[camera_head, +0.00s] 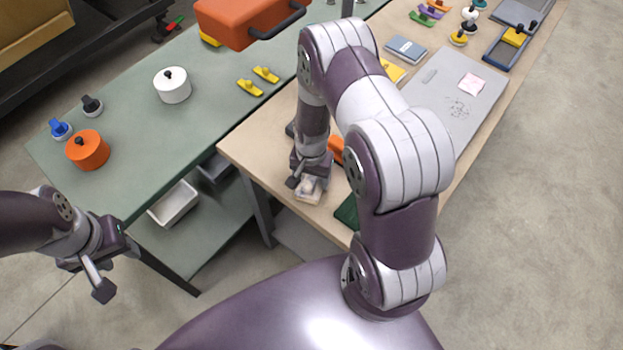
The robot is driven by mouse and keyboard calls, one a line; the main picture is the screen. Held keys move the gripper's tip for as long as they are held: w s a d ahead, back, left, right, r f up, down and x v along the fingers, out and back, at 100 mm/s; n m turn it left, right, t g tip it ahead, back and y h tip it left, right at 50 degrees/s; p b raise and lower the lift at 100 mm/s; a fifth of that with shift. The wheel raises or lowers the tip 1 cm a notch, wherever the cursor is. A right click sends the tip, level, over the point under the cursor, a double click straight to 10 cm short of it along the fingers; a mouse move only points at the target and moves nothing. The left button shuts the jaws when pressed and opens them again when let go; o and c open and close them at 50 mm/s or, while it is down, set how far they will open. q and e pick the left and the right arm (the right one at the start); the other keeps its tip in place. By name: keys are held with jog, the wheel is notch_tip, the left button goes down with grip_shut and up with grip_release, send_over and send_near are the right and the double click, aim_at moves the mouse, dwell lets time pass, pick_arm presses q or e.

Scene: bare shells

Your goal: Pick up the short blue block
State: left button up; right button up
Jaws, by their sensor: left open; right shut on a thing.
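No short blue block is clearly seen in the head view. My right gripper (310,186) points down at the near left end of the beige table. It is shut on a small pale thing, mostly hidden by the fingers, and I cannot tell its shape or whether it touches the table. A flat blue-grey box (405,49) lies on the beige table further back. A small blue knobbed piece (60,129) stands at the far left of the green table. My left gripper (112,270) is open and empty, in front of the green table's near edge.
The green table (215,120) bears an orange pot (88,150), a white pot (172,85), yellow pieces (250,88) and a large orange case (250,20). The beige table holds a grey board (455,95). My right arm hides its middle.

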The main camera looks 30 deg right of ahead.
jog(key=shift+w+r, duration=0.1)
jog(key=shift+r, duration=0.25)
jog(key=r, duration=0.2)
jog(key=r+b, duration=0.1)
jog(key=shift+s+d+r, duration=0.25)
jog(key=shift+s+r, duration=0.15)
jog(key=s+d+r+b, duration=0.1)
jog(key=s+d+r, duration=0.4)
jog(key=s, duration=0.4)
jog(key=shift+s+r, duration=0.35)
jog(key=shift+r, duration=0.4)
